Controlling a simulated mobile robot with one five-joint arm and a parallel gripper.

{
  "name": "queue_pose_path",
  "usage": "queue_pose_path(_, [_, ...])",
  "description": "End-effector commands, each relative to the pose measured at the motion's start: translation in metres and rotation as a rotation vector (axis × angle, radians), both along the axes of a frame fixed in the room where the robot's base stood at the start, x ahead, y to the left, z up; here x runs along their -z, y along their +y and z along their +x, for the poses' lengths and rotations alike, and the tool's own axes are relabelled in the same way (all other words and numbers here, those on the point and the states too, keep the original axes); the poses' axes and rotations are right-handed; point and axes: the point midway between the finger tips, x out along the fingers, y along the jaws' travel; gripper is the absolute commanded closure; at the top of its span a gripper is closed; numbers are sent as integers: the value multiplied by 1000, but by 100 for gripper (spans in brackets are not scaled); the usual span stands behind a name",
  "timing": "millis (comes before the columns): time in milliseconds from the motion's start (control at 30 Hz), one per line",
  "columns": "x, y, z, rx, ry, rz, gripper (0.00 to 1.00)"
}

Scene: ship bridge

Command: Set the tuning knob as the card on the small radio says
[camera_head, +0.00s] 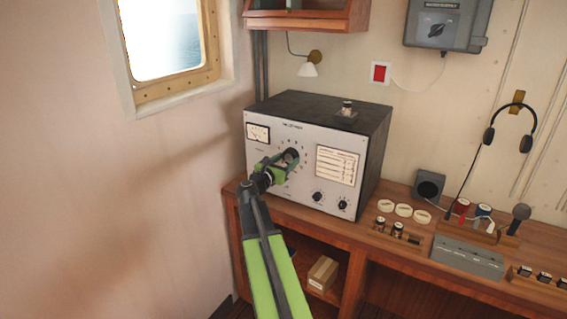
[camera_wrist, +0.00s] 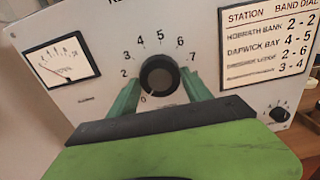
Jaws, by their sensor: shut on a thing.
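A large radio set (camera_head: 262,170) with a grey front and black case stands on the wooden desk. Its big black dial knob (camera_wrist: 158,75) sits in the middle of the front, ringed by printed numbers, with 2 to 7 readable in the wrist view. My gripper (camera_wrist: 162,90) is shut on this knob, one green finger on each side. I cannot make out where the knob's pointer stands. A station card (camera_wrist: 268,50) on the front has band and dial columns; Hobrath Bank reads 2-2 and Dapwick Bay 4-5. I cannot identify a card on any smaller radio.
Two small knobs (camera_head: 317,196) sit low on the radio front; one shows in the wrist view (camera_wrist: 278,114). A meter (camera_wrist: 62,63) is at left.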

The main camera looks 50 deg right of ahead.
Motion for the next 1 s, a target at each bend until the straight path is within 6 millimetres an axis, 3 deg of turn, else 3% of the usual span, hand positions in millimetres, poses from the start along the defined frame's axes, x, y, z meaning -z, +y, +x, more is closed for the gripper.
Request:
queue_pose_path(367, [-1,-6,-2,6,-208,48,82])
queue_pose_path(1000, [-1,-6,-2,4,-797,192,82])
